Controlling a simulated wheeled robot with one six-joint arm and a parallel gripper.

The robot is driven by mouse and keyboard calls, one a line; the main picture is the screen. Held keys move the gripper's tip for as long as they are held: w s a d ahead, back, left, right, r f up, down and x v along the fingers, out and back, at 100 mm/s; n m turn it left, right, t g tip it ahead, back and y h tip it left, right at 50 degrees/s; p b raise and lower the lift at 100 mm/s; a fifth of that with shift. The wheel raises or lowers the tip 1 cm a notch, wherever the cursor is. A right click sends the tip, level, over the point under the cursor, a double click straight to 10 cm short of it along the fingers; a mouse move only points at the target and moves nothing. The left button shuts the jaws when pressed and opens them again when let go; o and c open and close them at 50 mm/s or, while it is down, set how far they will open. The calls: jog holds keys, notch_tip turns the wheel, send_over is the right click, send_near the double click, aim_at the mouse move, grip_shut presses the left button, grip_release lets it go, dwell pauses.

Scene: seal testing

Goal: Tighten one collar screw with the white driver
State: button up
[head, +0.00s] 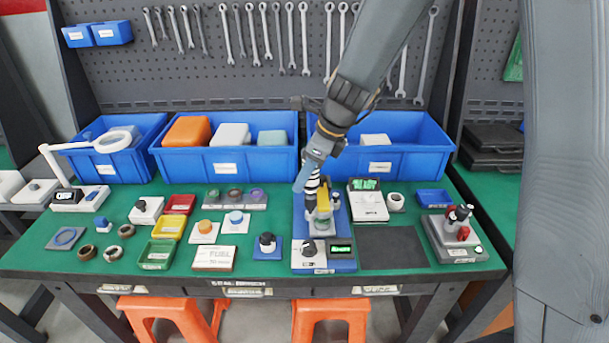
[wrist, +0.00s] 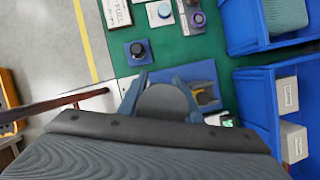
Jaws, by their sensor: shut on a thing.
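My gripper (head: 308,178) is over the blue test fixture (head: 343,266) in the head view, its blue fingers pointing down. It is shut on an upright driver (head: 312,187), whose visible part shows black and white bands. In the wrist view my gripper (wrist: 160,88) has a finger on each side of a round dark grey end (wrist: 165,103), which seems to be the driver's top. The fixture has a yellow bracket (head: 323,195), a black knob and a green-lit display. The collar screws and the driver's tip are too small or hidden, so I cannot tell whether they touch.
A dark mat (head: 391,248) lies clear right of the fixture. A blue block with a black knob (head: 267,243) stands close on its left. Blue bins (head: 225,162) line the back, under a pegboard of wrenches. A grey device with red parts (head: 456,238) stands at the right.

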jog(key=shift+f+b, duration=0.4)
jog(key=shift+f, duration=0.2)
dwell(0.4)
jog(key=shift+f+p, duration=0.45)
jog(key=shift+p, duration=0.55)
dwell(3.4)
jog(key=shift+r+p, duration=2.5)
jog(key=shift+p, duration=0.2)
